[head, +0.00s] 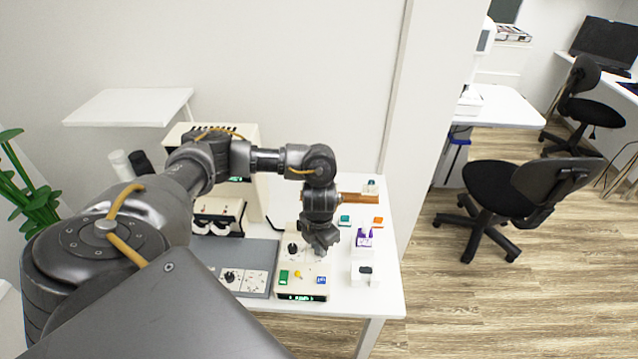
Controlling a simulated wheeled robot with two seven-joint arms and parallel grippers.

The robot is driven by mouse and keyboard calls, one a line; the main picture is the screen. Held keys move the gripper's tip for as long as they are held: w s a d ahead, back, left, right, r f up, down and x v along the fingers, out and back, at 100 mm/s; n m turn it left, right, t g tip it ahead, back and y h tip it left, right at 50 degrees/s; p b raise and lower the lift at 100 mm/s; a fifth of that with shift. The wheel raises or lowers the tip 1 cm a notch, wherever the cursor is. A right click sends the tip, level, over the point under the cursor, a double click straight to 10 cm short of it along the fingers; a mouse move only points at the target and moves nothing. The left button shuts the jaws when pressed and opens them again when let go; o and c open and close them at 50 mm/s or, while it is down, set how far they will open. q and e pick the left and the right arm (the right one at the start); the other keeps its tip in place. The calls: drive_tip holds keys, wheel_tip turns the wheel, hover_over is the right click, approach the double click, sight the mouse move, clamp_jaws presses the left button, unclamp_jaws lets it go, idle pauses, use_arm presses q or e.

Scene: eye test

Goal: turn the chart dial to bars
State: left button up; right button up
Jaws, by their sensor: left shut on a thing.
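My left gripper (321,246) points down over the right part of a pale control box (302,294) on the white table. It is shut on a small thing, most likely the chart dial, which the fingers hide. I cannot read which setting it points to. A black knob (292,248) on a pale plate shows just left of the gripper. Another black knob (230,276) sits on a pale plate on the grey mat (262,255) further left. The front of the control box carries a green button, a yellow knob and a blue button. My right gripper is not in view.
A purple and white item (364,238) and a white block with a black top (365,272) stand right of the gripper. Teal and orange pieces lie behind them. The table's right edge (396,270) is close.

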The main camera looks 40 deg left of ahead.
use_arm(q)
drive_tip(key=o, duration=1)
drive_tip(key=shift+r, duration=0.55)
wheel_tip(320, 180, up, 10)
drive_tip(key=p, duration=0.1)
drive_tip(key=shift+f, duration=0.15)
